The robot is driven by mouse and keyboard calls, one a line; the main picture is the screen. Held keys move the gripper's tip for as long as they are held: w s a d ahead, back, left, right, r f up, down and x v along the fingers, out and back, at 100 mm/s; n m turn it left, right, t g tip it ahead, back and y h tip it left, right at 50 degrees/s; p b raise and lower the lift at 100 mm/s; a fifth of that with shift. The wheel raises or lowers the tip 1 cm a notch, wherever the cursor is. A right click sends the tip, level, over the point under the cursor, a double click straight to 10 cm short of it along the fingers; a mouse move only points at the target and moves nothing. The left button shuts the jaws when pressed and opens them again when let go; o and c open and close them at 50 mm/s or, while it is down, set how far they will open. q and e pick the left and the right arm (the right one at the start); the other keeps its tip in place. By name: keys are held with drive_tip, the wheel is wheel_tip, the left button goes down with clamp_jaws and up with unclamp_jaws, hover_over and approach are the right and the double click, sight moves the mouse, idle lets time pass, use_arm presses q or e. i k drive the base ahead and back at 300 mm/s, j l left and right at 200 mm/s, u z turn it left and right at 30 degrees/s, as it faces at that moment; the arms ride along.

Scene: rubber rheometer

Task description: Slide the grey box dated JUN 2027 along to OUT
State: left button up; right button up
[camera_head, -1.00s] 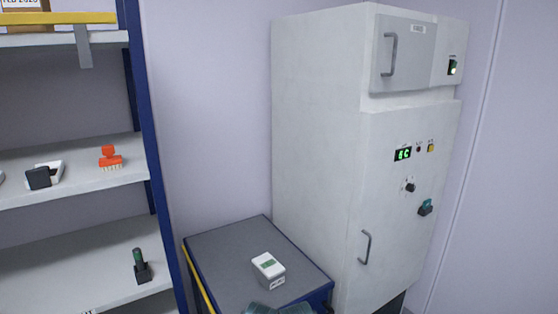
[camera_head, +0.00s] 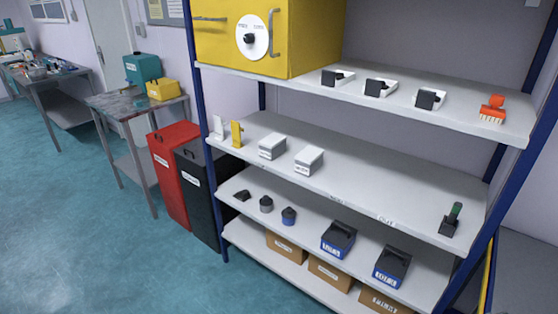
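Two light grey boxes with labels on their fronts stand side by side on the middle shelf of the rack, a left one (camera_head: 272,147) and a right one (camera_head: 309,160). Their label print is too small to read, so I cannot tell which is dated JUN 2027. A small printed mark on that shelf's front edge (camera_head: 387,219), right of both boxes, seems to read OUT. Another small mark on the edge (camera_head: 337,199) lies between it and the boxes and is unreadable. Neither of my grippers is in view.
The middle shelf is bare from the right box to a black stand with a green handle (camera_head: 451,219). A yellow holder (camera_head: 237,134) stands left of the boxes. Blue bins (camera_head: 339,239) sit below. A yellow cabinet (camera_head: 300,35) and an orange brush (camera_head: 492,109) are above.

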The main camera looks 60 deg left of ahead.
sight(309, 159)
drive_tip(key=u, duration=1.8)
